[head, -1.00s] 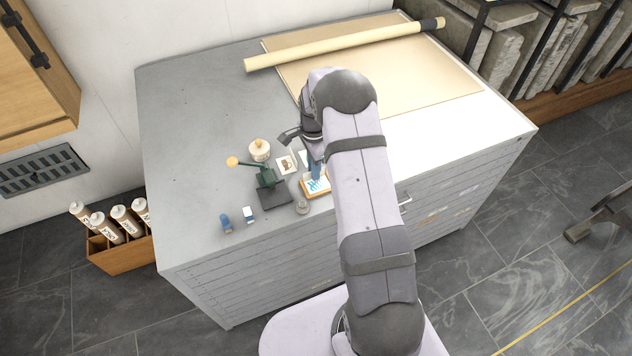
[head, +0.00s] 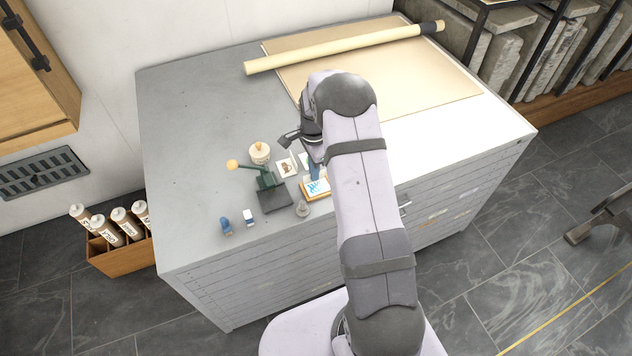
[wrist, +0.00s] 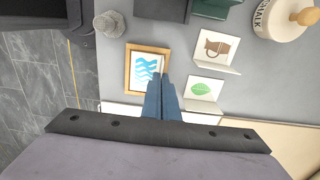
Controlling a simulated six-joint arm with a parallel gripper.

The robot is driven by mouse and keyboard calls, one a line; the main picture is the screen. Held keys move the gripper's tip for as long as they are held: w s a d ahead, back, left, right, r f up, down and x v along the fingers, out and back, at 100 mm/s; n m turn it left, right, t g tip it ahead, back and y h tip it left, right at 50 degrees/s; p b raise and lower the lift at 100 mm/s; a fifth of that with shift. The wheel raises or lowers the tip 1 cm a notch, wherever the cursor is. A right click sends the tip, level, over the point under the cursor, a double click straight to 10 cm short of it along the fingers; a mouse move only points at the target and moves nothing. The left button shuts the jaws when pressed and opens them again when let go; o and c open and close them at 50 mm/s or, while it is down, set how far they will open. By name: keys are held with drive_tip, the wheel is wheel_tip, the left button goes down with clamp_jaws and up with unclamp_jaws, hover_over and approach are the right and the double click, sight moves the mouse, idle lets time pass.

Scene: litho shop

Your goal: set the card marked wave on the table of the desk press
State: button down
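The wave card (wrist: 146,68), white with blue wavy stripes, lies in a small wooden tray (wrist: 130,82); in the head view the card (head: 317,185) sits at the front of the cabinet top. My gripper (wrist: 160,78) points down at the card's right edge in the wrist view. Its blue fingers are together there with almost no gap, seemingly on the card's thin upright edge, which they partly hide. The desk press (head: 266,180) is dark green with a round-knobbed lever. Its dark flat table (head: 275,197) is left of the tray and looks empty.
A cup card (wrist: 214,46) and a leaf card (wrist: 202,88) stand beside the tray. The cabinet top's far left is clear.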

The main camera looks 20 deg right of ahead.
drive_tip(key=shift+r+p, duration=1.65)
drive_tip(key=shift+r, duration=0.8)
drive_tip(key=shift+f, duration=0.1)
